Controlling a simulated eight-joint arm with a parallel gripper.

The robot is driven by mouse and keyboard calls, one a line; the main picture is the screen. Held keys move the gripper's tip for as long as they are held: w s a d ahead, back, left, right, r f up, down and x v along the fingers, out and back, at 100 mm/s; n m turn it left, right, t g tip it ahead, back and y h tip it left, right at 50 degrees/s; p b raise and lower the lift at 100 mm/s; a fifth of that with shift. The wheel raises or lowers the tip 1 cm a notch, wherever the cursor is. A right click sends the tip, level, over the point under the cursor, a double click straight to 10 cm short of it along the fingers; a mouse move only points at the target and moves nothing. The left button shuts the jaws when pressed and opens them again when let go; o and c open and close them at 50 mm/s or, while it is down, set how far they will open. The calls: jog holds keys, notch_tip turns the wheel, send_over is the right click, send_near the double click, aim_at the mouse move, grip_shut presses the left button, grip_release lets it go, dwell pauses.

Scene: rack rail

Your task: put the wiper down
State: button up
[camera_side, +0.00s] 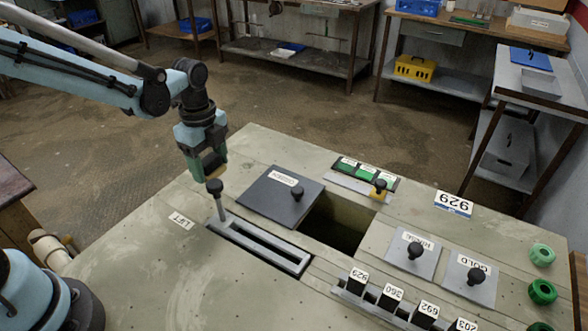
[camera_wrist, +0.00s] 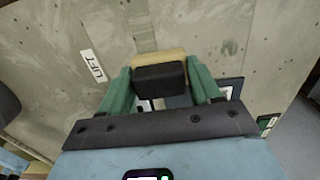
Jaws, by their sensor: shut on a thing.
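My gripper (camera_side: 204,168) hangs above the near-left part of the work surface, above the black-knobbed lever (camera_side: 219,204) at the left end of the slotted rail (camera_side: 262,246). In the wrist view, the green fingers of my gripper (camera_wrist: 160,82) are shut on the wiper (camera_wrist: 158,59), a black block with a tan pad. Its tan part also shows between the fingers in the side view. The wiper is in the air, close above the lever knob; I cannot tell whether they touch. The fingers hide part of the wiper.
A dark plate (camera_side: 281,195) lies beside an open rectangular hole (camera_side: 338,222). Knobbed plates and numbered blocks (camera_side: 390,296) fill the right. The surface by the LIFT label (camera_side: 181,221) is bare.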

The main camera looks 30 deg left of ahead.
aim_at(212, 176)
jog(key=shift+f, duration=2)
jog(key=shift+f, duration=0.15)
jog(key=o, duration=1.2)
